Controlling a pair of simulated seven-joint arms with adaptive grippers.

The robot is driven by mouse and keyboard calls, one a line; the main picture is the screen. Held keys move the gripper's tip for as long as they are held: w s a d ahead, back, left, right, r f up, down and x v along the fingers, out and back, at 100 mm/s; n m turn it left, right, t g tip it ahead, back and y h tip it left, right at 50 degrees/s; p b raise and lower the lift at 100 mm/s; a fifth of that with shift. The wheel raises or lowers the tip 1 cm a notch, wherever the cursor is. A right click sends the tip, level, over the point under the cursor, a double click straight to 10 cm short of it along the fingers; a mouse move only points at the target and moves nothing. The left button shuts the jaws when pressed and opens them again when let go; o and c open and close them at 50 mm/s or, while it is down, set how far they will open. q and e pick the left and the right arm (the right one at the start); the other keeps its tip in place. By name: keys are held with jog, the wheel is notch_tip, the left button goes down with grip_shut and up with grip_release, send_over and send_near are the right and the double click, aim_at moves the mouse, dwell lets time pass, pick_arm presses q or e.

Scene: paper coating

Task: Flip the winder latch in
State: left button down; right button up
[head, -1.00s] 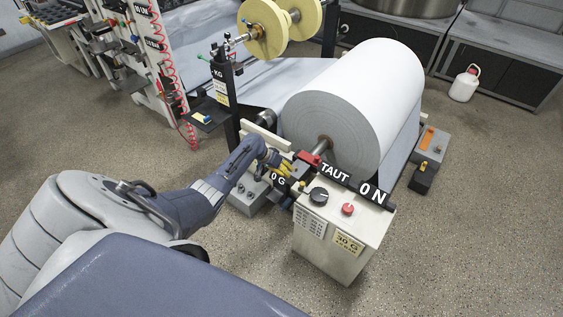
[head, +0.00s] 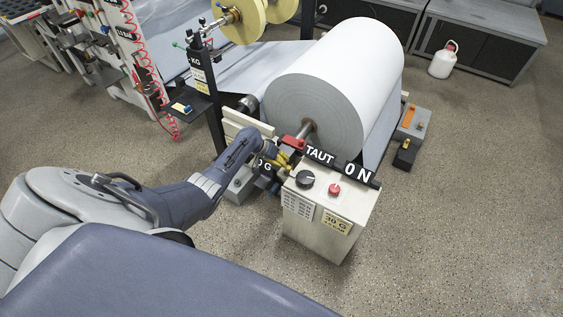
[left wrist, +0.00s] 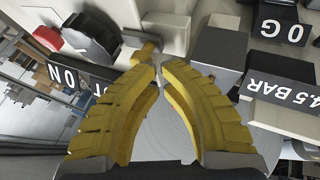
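My left gripper (head: 284,161) is at the left side of the winder's control box (head: 326,225), beside the TAUT sign (head: 319,154). In the left wrist view its yellow fingers (left wrist: 158,66) are drawn nearly together, with a thin gap and nothing visible between them. A small brass-coloured lever (left wrist: 147,50) lies just beyond the fingertips, on the box side; it may be the latch, but I cannot be sure. I cannot tell if the fingers touch it. A red block (head: 292,142) sits by the roll's shaft behind the gripper. My right gripper is not in view.
The large paper roll (head: 313,112) stands behind the box. The box carries a black dial (head: 305,179), a red button (head: 334,190) and an ON sign (head: 361,174).

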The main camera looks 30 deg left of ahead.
pick_arm(q)
jog(key=shift+d, duration=0.1)
jog(key=shift+d, duration=0.85)
